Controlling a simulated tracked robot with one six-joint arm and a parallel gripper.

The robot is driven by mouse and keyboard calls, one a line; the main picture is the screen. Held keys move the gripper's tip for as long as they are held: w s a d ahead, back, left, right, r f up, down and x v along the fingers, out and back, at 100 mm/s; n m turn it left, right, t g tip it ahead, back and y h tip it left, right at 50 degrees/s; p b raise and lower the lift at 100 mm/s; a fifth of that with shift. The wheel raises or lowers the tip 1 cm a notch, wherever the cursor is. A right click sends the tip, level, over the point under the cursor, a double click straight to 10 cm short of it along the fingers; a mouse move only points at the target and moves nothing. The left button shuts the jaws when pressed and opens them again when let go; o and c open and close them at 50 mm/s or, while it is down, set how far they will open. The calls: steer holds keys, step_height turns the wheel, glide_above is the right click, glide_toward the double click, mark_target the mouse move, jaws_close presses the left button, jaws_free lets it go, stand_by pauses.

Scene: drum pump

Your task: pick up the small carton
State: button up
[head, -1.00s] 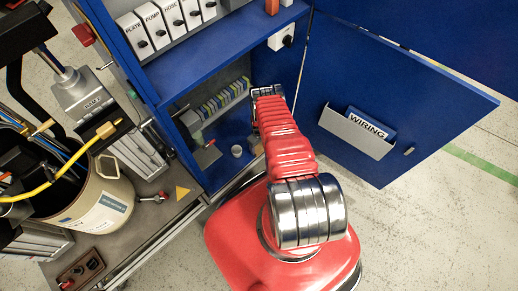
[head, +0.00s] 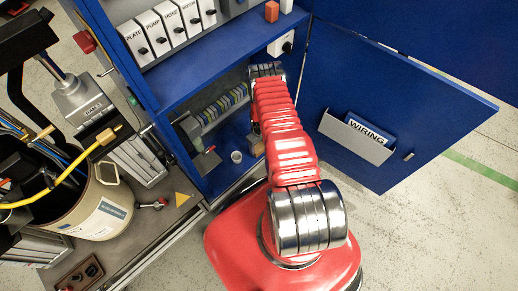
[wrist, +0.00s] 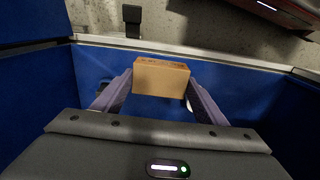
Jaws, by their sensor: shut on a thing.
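The small carton (wrist: 162,78) is a plain brown box with dark print on its top edge. In the wrist view it sits between the two fingers of my gripper (wrist: 160,88), which are shut on it from left and right. In the head view my red arm reaches into the lower part of the blue cabinet (head: 225,60). My gripper's fingers are hidden behind the arm there. A small brownish patch (head: 255,143) shows just left of the arm, and I cannot tell whether it is the carton.
A small grey cup (head: 236,156) stands on the cabinet floor, left of my arm. A row of terminals (head: 222,105) is on the cabinet's back. The blue door (head: 375,120) with a wiring pocket stands open at right. A drum (head: 95,205) stands on the bench at left.

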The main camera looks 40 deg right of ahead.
steer(key=shift+r, duration=1.1)
